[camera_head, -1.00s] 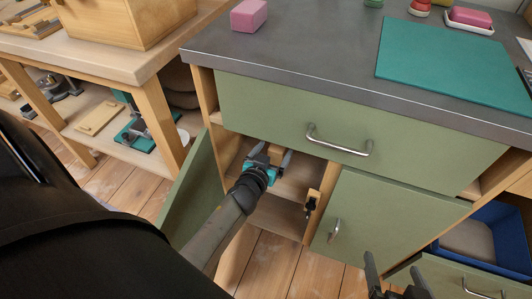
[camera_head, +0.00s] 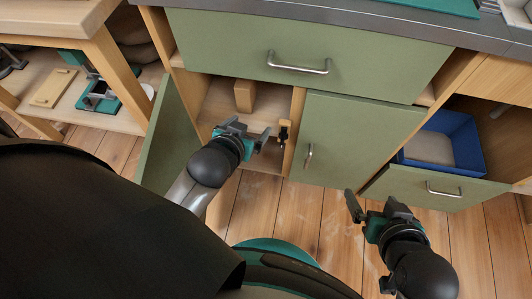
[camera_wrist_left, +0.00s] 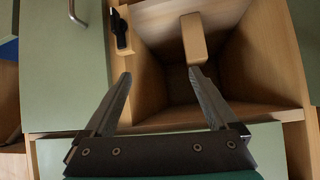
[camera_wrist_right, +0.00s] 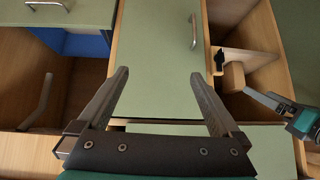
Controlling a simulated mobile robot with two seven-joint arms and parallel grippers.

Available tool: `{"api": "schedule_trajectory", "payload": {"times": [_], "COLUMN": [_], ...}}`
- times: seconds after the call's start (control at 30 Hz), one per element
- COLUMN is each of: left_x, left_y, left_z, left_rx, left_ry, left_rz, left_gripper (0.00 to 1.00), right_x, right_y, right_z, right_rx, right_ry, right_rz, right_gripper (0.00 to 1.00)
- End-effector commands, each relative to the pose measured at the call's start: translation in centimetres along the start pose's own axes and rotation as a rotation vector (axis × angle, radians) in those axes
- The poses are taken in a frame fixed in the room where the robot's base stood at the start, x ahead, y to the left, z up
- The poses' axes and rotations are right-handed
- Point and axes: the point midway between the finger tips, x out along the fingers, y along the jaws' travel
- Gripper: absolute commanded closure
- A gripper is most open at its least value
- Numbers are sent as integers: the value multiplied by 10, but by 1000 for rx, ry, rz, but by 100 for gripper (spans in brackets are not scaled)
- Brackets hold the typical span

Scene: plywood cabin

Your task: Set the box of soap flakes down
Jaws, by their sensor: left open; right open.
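A plain tan box (camera_head: 244,95), which I take to be the box of soap flakes, stands upright inside the open cupboard compartment. In the left wrist view the box (camera_wrist_left: 193,38) lies beyond my fingers, near the tip of the right-hand finger. My left gripper (camera_head: 249,130) is open and empty at the front of the cupboard, apart from the box in the head view. My right gripper (camera_head: 370,202) is open and empty, low in front of the bench at the right. The box (camera_wrist_right: 233,76) also shows in the right wrist view.
The green cupboard door (camera_head: 171,136) stands open at the left of the compartment. A dark latch (camera_head: 283,132) sits on the post at its right, beside a shut green door (camera_head: 349,142).

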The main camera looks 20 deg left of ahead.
Motion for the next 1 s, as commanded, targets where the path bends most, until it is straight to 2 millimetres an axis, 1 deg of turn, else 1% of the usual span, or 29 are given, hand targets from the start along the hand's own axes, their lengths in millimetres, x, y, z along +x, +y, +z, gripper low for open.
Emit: {"api": "schedule_trajectory", "payload": {"times": [0.03, 0.1, 0.2, 0.3, 0.4, 0.8, 0.83, 0.87, 1.0], "left_x": [-18, -39, -64, -78, -82, -82, -82, -82, -81], "left_y": [16, 36, 57, 69, 73, 72, 72, 72, 72], "left_z": [5, 11, 16, 19, 20, 20, 20, 20, 20], "left_rx": [21, 54, 92, 116, 125, 124, 123, 123, 123], "left_ry": [-40, -92, -141, -167, -176, -175, -175, -175, -174], "left_rz": [53, 126, 213, 264, 281, 279, 279, 279, 278], "left_gripper": [8, 8, 8, 8, 8, 8, 9, 12, 28], "right_x": [0, 0, 0, 0, 0, 0, 0, 0, 0], "right_y": [0, 0, 0, 0, 0, 0, 0, 0, 0], "right_z": [0, 0, 0, 0, 0, 0, 0, 0, 0], "right_rx": [0, 0, 0, 0, 0, 0, 0, 0, 0], "right_ry": [0, 0, 0, 1, 1, 2, 2, 2, 2], "right_rz": [0, 0, 0, 0, 0, 0, -1, -1, -1], "right_gripper": [0, 0, 0, 0, 0, 0, 1, 5, 20]}}
